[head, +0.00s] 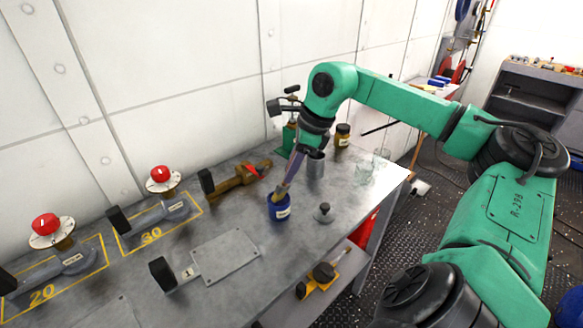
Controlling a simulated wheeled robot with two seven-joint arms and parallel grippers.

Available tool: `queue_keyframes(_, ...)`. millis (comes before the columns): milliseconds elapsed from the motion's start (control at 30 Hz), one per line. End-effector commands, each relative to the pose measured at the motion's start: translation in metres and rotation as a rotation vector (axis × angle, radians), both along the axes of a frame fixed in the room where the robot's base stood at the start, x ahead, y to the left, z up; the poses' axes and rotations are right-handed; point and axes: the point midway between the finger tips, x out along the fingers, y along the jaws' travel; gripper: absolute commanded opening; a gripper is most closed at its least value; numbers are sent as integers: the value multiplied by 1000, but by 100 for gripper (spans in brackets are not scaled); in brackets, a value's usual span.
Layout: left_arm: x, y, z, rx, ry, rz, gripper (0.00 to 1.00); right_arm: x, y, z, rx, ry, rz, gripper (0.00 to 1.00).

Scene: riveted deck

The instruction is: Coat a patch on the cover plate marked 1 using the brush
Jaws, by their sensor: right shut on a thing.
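The cover plate marked 1 (226,256) is a flat grey metal plate lying on the bench, with a small white label bearing a 1 at its left end. A blue jar (279,209) with a white label stands open on the bench behind and to the right of the plate. My right gripper (292,172) is over the jar, shut on the brush (283,188). The brush is tilted, its lower end at the jar's mouth; its tip is hard to make out. My left gripper is out of view.
A grey knobbed lid (323,212) lies right of the jar. A brass valve (240,178), a grey cup (316,166), a brown jar (342,135) and glass beakers (365,172) stand farther back. Red-knobbed valves (163,177) are at left. The bench's front edge is near the plate.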

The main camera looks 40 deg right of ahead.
Motion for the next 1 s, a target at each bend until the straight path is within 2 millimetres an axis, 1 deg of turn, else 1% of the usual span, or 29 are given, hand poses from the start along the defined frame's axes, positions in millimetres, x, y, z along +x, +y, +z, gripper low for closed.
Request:
queue_keyframes(267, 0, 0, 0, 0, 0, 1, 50, -1, 0, -1, 1, 5, 1, 0)
queue_keyframes(367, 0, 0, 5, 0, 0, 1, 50, -1, 0, 4, 1, 5, 1, 0)
queue_keyframes(500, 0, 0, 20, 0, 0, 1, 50, -1, 0, 20, 0, 4, 1, 0)
queue_keyframes(1000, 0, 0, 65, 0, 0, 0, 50, 0, 0, 70, 0, 1, 0, 0)
